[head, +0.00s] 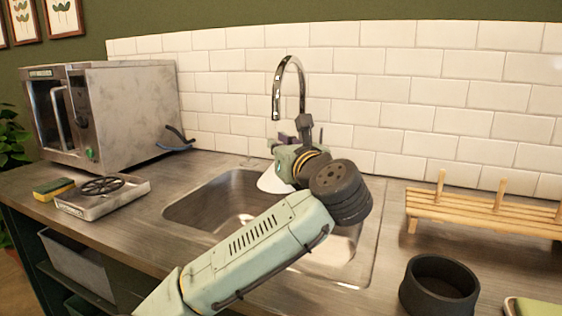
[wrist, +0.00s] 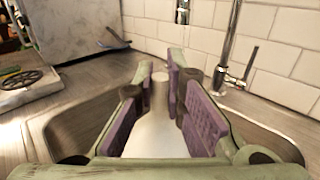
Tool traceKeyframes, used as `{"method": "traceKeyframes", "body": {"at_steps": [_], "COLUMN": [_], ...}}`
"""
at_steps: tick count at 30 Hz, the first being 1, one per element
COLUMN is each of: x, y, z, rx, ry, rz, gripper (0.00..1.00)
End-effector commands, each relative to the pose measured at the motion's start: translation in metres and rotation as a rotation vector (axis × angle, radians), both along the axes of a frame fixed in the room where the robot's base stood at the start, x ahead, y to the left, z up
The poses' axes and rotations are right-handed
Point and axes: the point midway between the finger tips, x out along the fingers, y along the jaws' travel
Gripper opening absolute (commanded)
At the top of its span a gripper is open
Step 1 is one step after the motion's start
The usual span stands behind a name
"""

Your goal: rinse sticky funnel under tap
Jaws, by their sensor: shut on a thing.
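A white funnel (head: 272,182) hangs over the sink with its wide end down. In the wrist view the funnel (wrist: 158,130) lies between the purple finger pads, its narrow stem pointing up and away. My gripper (head: 285,152) is shut on the funnel; the gripper (wrist: 160,90) fills the lower part of the wrist view. The chrome tap (head: 288,66) arches above, its spout end over and slightly left of my gripper. In the wrist view the tap's column (wrist: 228,45) stands beyond the right finger, with a lever beside it. My wrist partly hides the funnel in the head view.
The steel sink (head: 190,205) lies under my gripper and arm. A metal oven (head: 130,115), a sponge (head: 53,189) and a shallow tray (head: 110,204) with a black round grate are left. A wooden rack (head: 480,218) and black pot (head: 440,287) are right. A tiled wall stands behind.

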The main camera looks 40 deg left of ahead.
Motion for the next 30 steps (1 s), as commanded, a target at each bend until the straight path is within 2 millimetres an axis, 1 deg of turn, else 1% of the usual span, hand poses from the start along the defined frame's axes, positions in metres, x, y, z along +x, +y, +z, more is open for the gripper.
{"method": "traceKeyframes", "body": {"at_steps": [6, 22, 30], "x": [-0.003, -0.037, -0.042], "y": [-0.002, -0.025, -0.028], "z": [0.005, 0.038, 0.04], "rx": [0.0, 0.001, 0.0], "ry": [-0.001, -0.001, 0.0], "rz": [-0.001, 0.0, 0.0], "gripper": [0.0, 0.0, 0.0]}}
